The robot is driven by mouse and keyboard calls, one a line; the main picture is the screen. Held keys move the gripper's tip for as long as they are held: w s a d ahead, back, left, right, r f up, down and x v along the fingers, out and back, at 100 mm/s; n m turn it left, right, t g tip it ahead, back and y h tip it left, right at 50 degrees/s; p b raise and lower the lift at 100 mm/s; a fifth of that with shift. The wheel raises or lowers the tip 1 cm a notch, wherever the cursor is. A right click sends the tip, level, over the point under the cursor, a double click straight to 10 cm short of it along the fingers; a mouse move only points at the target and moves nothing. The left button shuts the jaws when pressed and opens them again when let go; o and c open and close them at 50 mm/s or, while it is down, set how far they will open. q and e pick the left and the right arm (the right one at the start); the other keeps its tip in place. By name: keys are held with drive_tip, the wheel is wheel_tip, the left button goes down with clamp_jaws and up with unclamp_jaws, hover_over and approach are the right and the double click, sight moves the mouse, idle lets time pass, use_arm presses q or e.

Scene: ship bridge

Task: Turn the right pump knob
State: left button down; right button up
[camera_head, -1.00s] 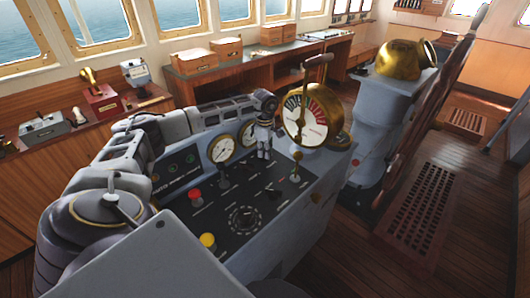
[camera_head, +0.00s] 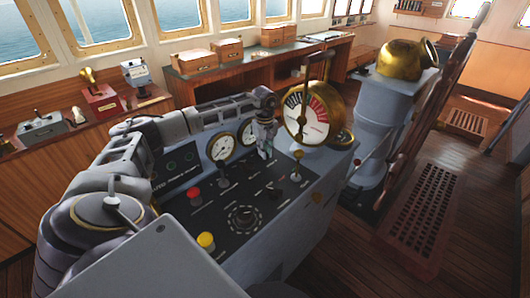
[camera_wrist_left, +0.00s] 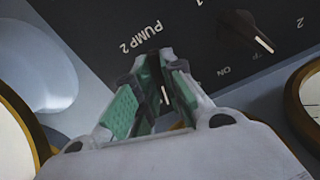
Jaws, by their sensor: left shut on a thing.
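A grey control console (camera_head: 300,222) with a black panel stands in the middle of the head view. My left gripper (camera_head: 266,155) points down at the panel's back part, right of the two round gauges. In the left wrist view, my left gripper (camera_wrist_left: 163,72) has its green-padded fingers around the knob beside the "PUMP 2" label (camera_wrist_left: 139,36). It is shut on that knob (camera_wrist_left: 165,95), mostly hidden between the fingers, with a white line showing. Another black knob (camera_wrist_left: 252,31), with an "ON" mark beside it, is at the upper right there. My right gripper is not in view.
A brass telegraph dial (camera_head: 312,115) stands close to the right of the gripper. Open floor (camera_head: 345,262) lies right of the console.

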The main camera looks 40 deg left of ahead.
use_arm(q)
drive_tip(key=shift+m+b, duration=0.3)
drive_tip(key=shift+m, duration=1.1)
drive_tip(key=c, duration=1.5)
unclamp_jaws()
wheel_tip(320, 180, up, 12)
